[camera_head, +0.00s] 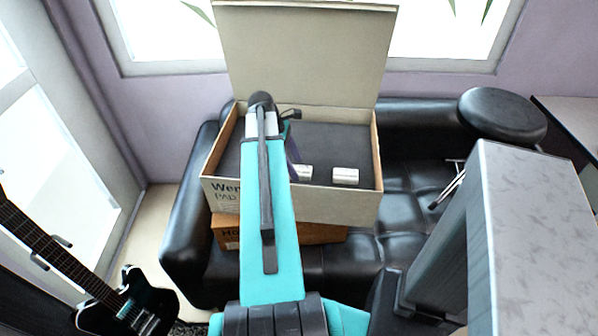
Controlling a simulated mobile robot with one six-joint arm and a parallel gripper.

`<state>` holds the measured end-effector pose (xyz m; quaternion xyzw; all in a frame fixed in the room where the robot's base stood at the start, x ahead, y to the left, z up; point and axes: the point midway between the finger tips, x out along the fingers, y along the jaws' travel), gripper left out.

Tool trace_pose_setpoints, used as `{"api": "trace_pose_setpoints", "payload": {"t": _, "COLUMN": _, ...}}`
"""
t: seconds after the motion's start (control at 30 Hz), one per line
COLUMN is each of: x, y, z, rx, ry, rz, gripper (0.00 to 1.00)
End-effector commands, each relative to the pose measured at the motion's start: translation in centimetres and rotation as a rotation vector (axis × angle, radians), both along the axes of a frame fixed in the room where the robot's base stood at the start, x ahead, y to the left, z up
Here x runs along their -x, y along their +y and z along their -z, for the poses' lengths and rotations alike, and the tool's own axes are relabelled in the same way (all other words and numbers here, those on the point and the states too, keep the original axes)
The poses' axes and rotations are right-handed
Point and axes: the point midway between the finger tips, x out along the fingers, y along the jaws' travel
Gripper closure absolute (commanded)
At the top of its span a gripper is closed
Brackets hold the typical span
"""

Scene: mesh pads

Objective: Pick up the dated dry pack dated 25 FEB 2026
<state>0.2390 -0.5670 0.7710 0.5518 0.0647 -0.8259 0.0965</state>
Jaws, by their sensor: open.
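Two small white packs lie in the open cardboard box. One pack (345,176) lies in full view near the front right of the box. The other pack (306,173) is just left of it, partly covered by my arm. Any dates on them are too small to read, so I cannot tell which is the 25 FEB 2026 one. My gripper (291,131) is over the box, behind and left of the packs, mostly hidden by my teal arm. It is open, and I see nothing held in it. More packs could be hidden behind the arm.
The open box (360,207) has its lid raised at the back and a dark floor inside. It sits on an orange-brown box (318,234) on a black sofa (184,232). A black round stool (502,115) and grey block (540,220) stand right; a guitar (126,308) is lower left.

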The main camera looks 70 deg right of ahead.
Motion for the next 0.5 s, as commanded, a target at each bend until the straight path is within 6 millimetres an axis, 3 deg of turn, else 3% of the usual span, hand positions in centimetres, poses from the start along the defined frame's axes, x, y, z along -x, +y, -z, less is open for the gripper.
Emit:
{"api": "trace_pose_setpoints", "payload": {"t": 0.2, "x": 0.7, "y": -0.1, "z": 1.7, "rx": -0.001, "ry": 0.000, "rz": 0.000, "gripper": 0.36}}
{"api": "trace_pose_setpoints", "payload": {"t": 0.5, "x": 0.8, "y": -0.2, "z": 2.0, "rx": 0.001, "ry": 0.000, "rz": 0.000, "gripper": 0.36}}
